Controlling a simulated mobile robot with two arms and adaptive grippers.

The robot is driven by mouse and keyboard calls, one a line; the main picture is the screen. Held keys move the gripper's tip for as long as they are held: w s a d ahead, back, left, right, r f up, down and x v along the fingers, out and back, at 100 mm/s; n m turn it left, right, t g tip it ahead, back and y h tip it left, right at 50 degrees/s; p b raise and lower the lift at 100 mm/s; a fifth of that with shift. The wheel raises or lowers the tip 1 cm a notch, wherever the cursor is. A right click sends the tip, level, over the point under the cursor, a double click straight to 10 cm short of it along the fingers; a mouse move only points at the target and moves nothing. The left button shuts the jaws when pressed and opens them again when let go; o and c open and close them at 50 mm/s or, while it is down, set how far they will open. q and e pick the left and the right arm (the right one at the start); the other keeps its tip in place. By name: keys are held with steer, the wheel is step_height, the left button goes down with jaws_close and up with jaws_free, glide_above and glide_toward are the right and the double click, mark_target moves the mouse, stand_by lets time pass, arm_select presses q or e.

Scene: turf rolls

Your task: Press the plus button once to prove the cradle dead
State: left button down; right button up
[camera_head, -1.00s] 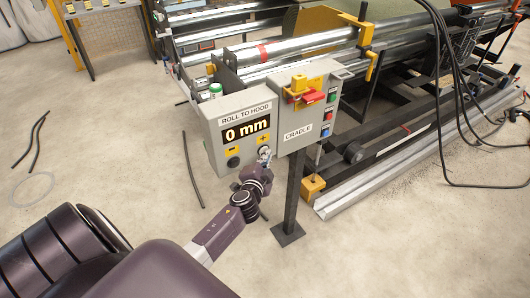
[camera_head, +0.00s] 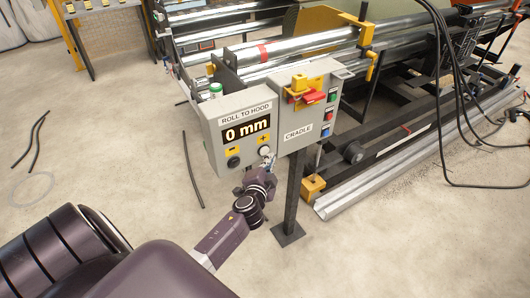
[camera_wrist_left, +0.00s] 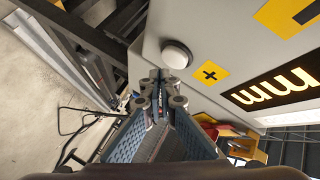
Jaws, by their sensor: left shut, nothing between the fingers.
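The grey control box (camera_head: 216,112) stands on a post, with a display (camera_head: 247,132) reading "0 mm" under the words "ROLL TO HOOD". The plus button (camera_head: 264,152) is round and white, below a yellow plus label (camera_head: 263,138). In the left wrist view the plus button (camera_wrist_left: 177,54) is fully visible beside its plus label (camera_wrist_left: 210,72). My left gripper (camera_head: 267,164) is shut and empty, just below the plus button in the head view. Its fingertips (camera_wrist_left: 158,78) look close to the button but apart from it. My right gripper is not in view.
A dark minus button (camera_head: 233,162) is left of the plus button. The adjoining "CRADLE" panel (camera_head: 298,134) carries a red handle on yellow (camera_head: 312,97) and several small buttons. Metal rollers (camera_head: 300,45) lie behind. Black cables (camera_head: 440,110) hang at right. Floor at left is mostly clear.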

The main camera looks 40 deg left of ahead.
arm_select(q)
steer(key=shift+s+d, duration=0.3)
steer(key=shift+d, duration=0.45)
steer(key=shift+s+d, duration=0.3)
steer(key=shift+d, duration=0.4)
steer(key=shift+s+d, duration=0.3)
steer(key=shift+d, duration=0.45)
steer(key=s+d+f+g+h, duration=0.1)
steer(key=s+d+f+g, duration=0.15)
steer(key=s+f, duration=0.6)
steer(key=s+d+f+n+g+h, duration=0.1)
steer(key=s+d+f+g+h, duration=0.2)
steer(key=f, duration=1)
steer(key=s+d+f+g, duration=0.2)
steer(key=s+d+f, duration=0.1)
steer(key=s+f, duration=0.65)
steer(key=s+d+f+n+g, duration=0.1)
steer(key=s+f, duration=0.4)
steer(key=s, duration=0.5)
steer(key=s+d+f+n+g+h, duration=0.1)
steer(key=s+f, duration=0.4)
steer(key=s, duration=0.5)
steer(key=s+d+f+n+g+h, duration=0.1)
steer(key=s+d+f+g, duration=0.1)
steer(key=s, duration=0.8)
step_height(320, 180, down, 3)
steer(key=shift+r+n+g, duration=0.1)
steer(key=shift+n+g, duration=0.2)
steer(key=shift+g, duration=0.55)
